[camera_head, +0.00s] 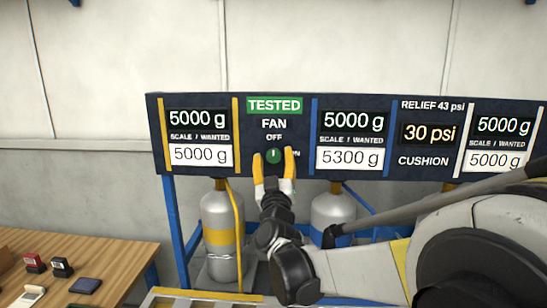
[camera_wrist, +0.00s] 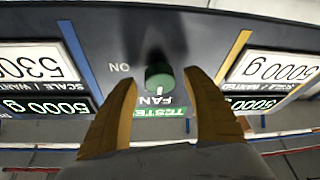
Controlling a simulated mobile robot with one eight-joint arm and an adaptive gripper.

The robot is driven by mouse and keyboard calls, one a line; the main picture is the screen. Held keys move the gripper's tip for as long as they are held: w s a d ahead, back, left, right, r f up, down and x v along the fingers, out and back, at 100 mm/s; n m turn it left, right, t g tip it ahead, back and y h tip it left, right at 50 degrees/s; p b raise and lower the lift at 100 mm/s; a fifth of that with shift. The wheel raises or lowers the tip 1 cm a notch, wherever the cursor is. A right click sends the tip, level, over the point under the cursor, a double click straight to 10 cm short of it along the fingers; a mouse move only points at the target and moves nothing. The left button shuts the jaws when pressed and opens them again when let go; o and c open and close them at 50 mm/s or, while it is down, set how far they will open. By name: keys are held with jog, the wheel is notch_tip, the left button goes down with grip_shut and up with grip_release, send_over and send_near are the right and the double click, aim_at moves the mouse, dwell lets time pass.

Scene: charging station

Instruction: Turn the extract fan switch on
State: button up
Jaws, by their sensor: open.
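The extract fan switch is a round green knob (camera_head: 274,156) on the dark panel, under the labels FAN and OFF. Its pale pointer mark looks upright, towards OFF. The ON label to its right is partly hidden by a finger. My gripper (camera_head: 273,153) is open, with one yellow fingertip on each side of the knob. In the wrist view, where the panel appears upside down, the knob (camera_wrist: 158,80) lies between the two spread fingers of my gripper (camera_wrist: 160,77). I cannot tell whether either finger touches it.
The dark panel (camera_head: 380,103) also carries scale displays and a 30 psi cushion display (camera_head: 430,134). Gas cylinders (camera_head: 220,208) (camera_head: 333,208) stand below it. A wooden table (camera_head: 120,262) with stamps is at lower left. A green TESTED sign (camera_head: 274,105) sits above the knob.

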jog(key=shift+w+r, duration=0.2)
jog(key=shift+w, duration=0.4)
jog(key=c, duration=1.2)
jog(key=shift+o, duration=0.2)
